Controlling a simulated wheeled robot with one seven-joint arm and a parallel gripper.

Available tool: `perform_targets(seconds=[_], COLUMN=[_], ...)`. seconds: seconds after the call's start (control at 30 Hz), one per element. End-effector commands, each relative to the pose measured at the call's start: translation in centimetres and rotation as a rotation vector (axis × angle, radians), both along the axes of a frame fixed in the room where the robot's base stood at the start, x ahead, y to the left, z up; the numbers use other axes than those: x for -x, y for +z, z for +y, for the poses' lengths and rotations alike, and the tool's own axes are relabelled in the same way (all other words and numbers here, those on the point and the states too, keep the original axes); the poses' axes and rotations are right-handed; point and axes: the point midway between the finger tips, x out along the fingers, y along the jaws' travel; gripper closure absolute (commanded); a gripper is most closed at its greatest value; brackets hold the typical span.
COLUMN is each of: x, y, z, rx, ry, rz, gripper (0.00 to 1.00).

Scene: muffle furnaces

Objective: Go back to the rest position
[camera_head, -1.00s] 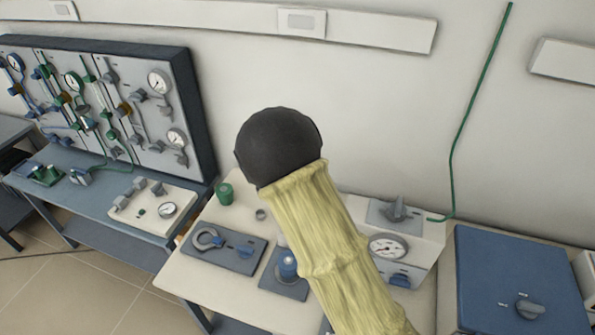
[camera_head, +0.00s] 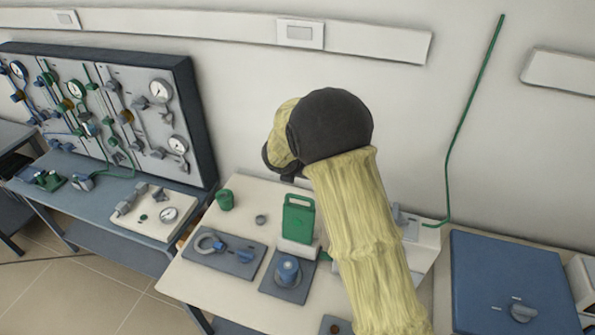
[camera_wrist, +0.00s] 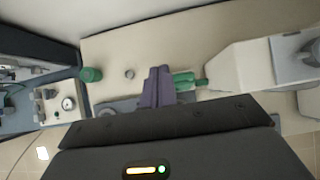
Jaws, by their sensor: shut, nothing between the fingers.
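My gripper (camera_wrist: 157,85) shows in the wrist view as two purple fingers pressed together, with nothing between them. It is in the air over the pale bench (camera_head: 185,283). A green upright block (camera_head: 298,218) stands on the bench; in the wrist view a green part (camera_wrist: 184,79) shows just right of the fingers. In the head view my yellow-sleeved arm with its black joint crosses the middle, and the fingers are hidden behind it.
A green cup (camera_head: 225,200), a small grey ring (camera_head: 261,220) and two dark plates with fittings, one (camera_head: 222,252) at left, stand on the bench. A blue box (camera_head: 515,280) is at right. A gauge panel (camera_head: 135,115) stands at left. The wall is behind.

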Motion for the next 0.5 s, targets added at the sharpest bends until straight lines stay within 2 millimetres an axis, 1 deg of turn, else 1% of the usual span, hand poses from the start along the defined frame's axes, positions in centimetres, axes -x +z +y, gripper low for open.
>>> perform_targets(seconds=[0.27, 0.33, 0.43, 0.47, 0.5], x=[0.0, 0.3, 1.5, 2.2, 3.2], y=[-0.1, -0.1, -0.2, -0.3, -0.3], z=[-0.2, -0.6, -2.1, -2.8, -3.9], rx=[-0.002, -0.021, -0.098, -0.134, -0.192], ry=[-0.005, -0.034, -0.157, -0.215, -0.309], rz=[0.001, 0.001, 0.005, 0.006, 0.007], gripper=[1.00, 1.00, 1.00, 1.00, 1.00])
